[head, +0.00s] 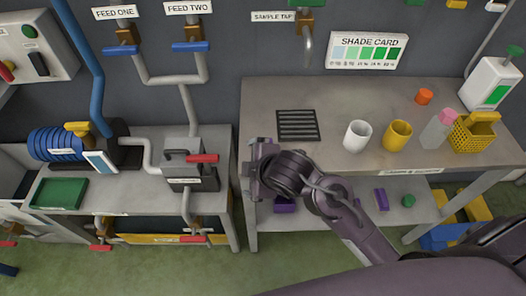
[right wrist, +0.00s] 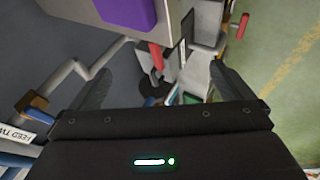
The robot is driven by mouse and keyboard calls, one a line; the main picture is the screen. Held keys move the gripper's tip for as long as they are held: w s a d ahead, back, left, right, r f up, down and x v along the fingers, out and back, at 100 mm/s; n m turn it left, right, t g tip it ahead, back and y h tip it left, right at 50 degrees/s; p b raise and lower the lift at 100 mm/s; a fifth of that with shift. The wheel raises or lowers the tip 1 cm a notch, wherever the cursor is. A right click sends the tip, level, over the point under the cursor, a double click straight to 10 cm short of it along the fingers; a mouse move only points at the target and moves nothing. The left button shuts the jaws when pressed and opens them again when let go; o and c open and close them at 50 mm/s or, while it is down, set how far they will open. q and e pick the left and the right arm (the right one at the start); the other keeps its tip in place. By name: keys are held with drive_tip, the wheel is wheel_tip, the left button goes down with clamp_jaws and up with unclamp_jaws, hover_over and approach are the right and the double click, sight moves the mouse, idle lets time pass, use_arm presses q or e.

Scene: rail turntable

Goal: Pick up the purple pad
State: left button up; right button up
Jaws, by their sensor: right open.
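A purple pad (right wrist: 127,12) with a rounded corner lies on a grey surface at the top of the right wrist view, partly cut off by the frame. In the head view a purple block (head: 285,204) shows on the lower shelf below my right arm, and another purple piece (head: 381,199) lies further right. I cannot tell which of these, if any, is the pad in the wrist view. My right gripper (head: 252,168) is at the bench's front left corner. Its fingers are apart and empty in the wrist view (right wrist: 160,78). My left gripper is not in view.
The bench top (head: 310,155) holds a black grille (head: 297,125), a white cup (head: 356,136), a yellow cup (head: 397,135) and a yellow basket (head: 472,136). A valve block with a red handle (head: 203,158) stands left of my right gripper, across a gap.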

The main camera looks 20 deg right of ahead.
drive_tip(key=w+a+n+g+y, duration=0.2)
drive_tip(key=w+a+n+y, duration=0.4)
drive_tip(key=n, duration=1.7)
drive_tip(key=d+r+n+g+h, duration=0.1)
drive_tip(key=d+n, duration=0.3)
drive_tip(key=w+d+n+g+h, duration=0.1)
drive_tip(key=d+n+g, duration=0.1)
drive_tip(key=d+n, duration=0.2)
drive_tip(key=w+d+r+n+g+h, duration=0.1)
drive_tip(key=d+n+h, duration=0.1)
drive_tip(key=d+n, duration=0.2)
drive_tip(key=shift+w+d+r, duration=0.1)
drive_tip(key=shift+d+r, duration=0.2)
drive_tip(key=shift+d, duration=0.6)
drive_tip(key=shift+d+n+g, duration=0.2)
drive_tip(key=shift+n+g, duration=0.1)
drive_tip(key=shift+x, duration=0.95)
drive_tip(key=shift+a+f+p, duration=0.2)
drive_tip(key=shift+f+p, duration=0.25)
drive_tip(key=shift+f, duration=0.3)
drive_tip(key=x, duration=0.1)
drive_tip(key=p+x, duration=0.1)
drive_tip(key=x, duration=0.1)
drive_tip(key=shift+s+d+f, duration=0.2)
drive_tip(key=shift+s+f, duration=0.1)
drive_tip(key=shift+s, duration=0.05)
drive_tip(key=shift+w+a+f, duration=0.1)
drive_tip(key=shift+w+f, duration=0.05)
drive_tip(key=shift+f, duration=0.25)
